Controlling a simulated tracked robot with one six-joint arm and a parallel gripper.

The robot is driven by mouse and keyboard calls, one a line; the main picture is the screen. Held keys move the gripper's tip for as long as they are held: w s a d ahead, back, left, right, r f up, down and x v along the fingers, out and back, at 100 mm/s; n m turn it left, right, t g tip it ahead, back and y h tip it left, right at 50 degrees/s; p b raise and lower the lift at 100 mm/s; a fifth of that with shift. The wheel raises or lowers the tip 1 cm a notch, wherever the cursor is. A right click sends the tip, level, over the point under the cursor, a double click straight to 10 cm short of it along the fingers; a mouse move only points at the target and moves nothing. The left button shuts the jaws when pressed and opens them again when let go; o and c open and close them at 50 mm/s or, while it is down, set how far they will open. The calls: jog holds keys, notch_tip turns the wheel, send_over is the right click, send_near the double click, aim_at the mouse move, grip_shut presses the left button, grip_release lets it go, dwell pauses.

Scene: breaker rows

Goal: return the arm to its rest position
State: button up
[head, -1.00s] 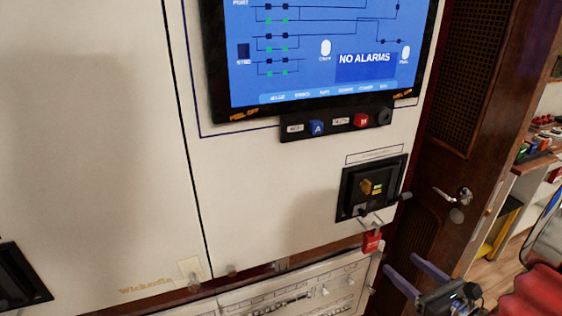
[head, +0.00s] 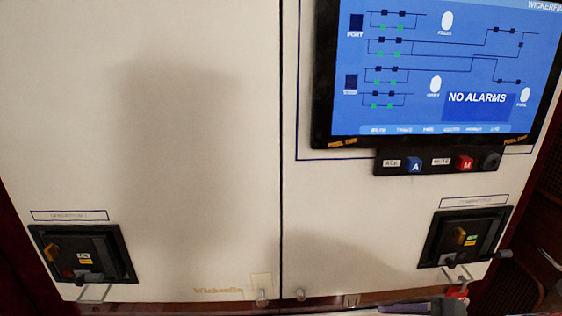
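My gripper is almost wholly out of the head view. Only a purplish sliver (head: 420,306) shows at the bottom edge, and it may be one of its fingers. I cannot see whether the fingers are apart or closed, or whether anything is between them. The rest of my arm does not show clearly.
A pale cabinet front (head: 140,150) fills the view. It carries a blue screen (head: 435,75) reading NO ALARMS, a button strip (head: 435,163), a left breaker (head: 85,255) and a right breaker (head: 465,238). A red padlock (head: 457,291) hangs below the right breaker. Dark wood stands at right.

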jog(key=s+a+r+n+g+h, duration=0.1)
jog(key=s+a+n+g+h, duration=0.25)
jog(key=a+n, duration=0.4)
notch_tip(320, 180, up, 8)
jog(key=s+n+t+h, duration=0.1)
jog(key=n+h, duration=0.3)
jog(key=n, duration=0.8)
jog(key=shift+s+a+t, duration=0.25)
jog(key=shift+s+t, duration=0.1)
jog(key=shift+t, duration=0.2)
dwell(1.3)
